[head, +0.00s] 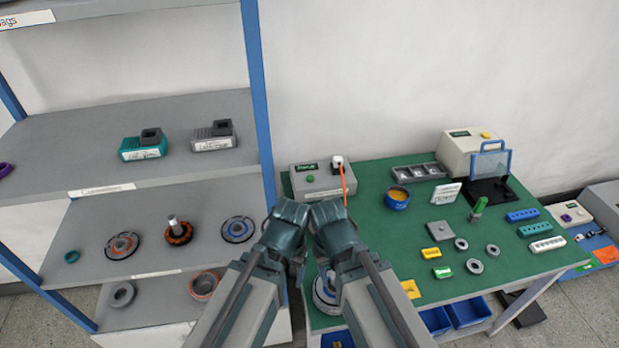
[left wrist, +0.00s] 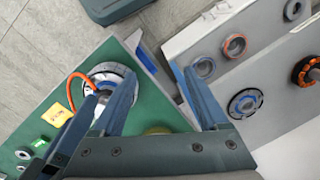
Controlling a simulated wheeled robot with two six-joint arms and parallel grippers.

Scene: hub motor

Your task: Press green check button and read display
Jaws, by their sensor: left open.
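The grey test box (head: 325,183) stands at the back left corner of the green table, with a small dark display (head: 310,166) and a green button (head: 310,179). I cannot read the display. A white plug (head: 337,160) sits on the box, and an orange cable (head: 344,185) runs down from it. A round hub motor (left wrist: 108,78) with an orange cable lies near the table edge, mostly hidden by my arms in the head view. My left gripper (head: 287,222) is open, in front of the box and apart from the button. My right gripper (head: 333,226) is beside it, fingers unclear.
Shelves with motor parts (head: 123,245) stand at the left, their blue post (head: 258,100) close to the table. A blue tape-like roll (head: 397,198), a grey tray (head: 418,173) and a cream press-like machine (head: 472,150) stand on the table. Small parts lie at its right.

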